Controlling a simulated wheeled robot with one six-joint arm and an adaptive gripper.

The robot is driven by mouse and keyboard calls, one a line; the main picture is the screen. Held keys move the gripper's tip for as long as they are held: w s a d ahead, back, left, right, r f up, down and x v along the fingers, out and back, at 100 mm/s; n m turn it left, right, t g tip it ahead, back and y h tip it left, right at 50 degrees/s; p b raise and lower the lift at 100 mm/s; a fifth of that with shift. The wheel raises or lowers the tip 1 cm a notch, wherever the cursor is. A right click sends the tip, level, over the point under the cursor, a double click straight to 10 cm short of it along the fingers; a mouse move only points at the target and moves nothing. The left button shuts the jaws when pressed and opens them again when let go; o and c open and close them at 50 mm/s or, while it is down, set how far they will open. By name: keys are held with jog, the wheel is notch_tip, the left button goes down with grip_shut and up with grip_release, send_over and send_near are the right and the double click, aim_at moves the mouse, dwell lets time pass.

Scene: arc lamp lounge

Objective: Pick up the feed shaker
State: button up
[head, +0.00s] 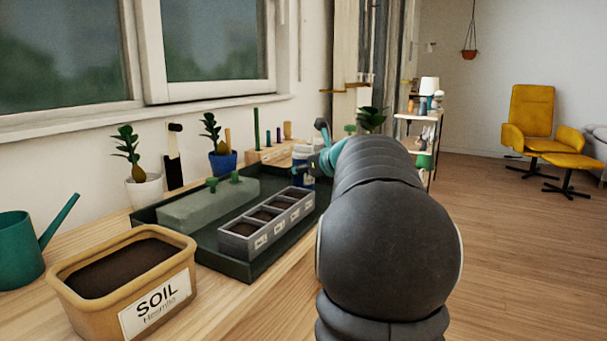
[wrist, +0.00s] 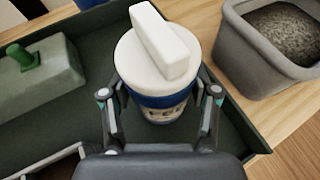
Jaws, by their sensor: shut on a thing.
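The feed shaker (wrist: 153,94) is a white and blue tub with a white lid and a raised white bar across its top. In the wrist view it stands between my gripper's two fingers (wrist: 160,110), which are shut on its sides. In the head view the shaker (head: 303,155) shows at the far end of the dark green tray, partly hidden by my gripper (head: 318,163) and arm. I cannot tell whether its base touches the tray.
The tray (head: 235,268) holds a grey planter with several cells (head: 240,230) and a translucent green cover (head: 190,207). A soil box (head: 75,292) and a teal watering can (head: 18,250) stand at the left. A grey bin (wrist: 232,48) is beside the tray.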

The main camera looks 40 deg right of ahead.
aim_at(310, 149)
jog(key=shift+r, duration=0.15)
jog(key=r+p, duration=0.1)
jog(key=r, duration=0.3)
jog(key=shift+d+r+p, duration=0.2)
jog(key=shift+r+p, duration=0.05)
jog(key=shift+p, duration=0.1)
jog(key=s+d+r+p, duration=0.2)
jog(key=s+d+r, duration=0.2)
jog(key=d, duration=0.6)
notch_tip(310, 149, up, 2)
jog(key=shift+s+d+r, duration=0.1)
jog(key=shift+s+d, duration=0.05)
jog(key=shift+s, duration=0.25)
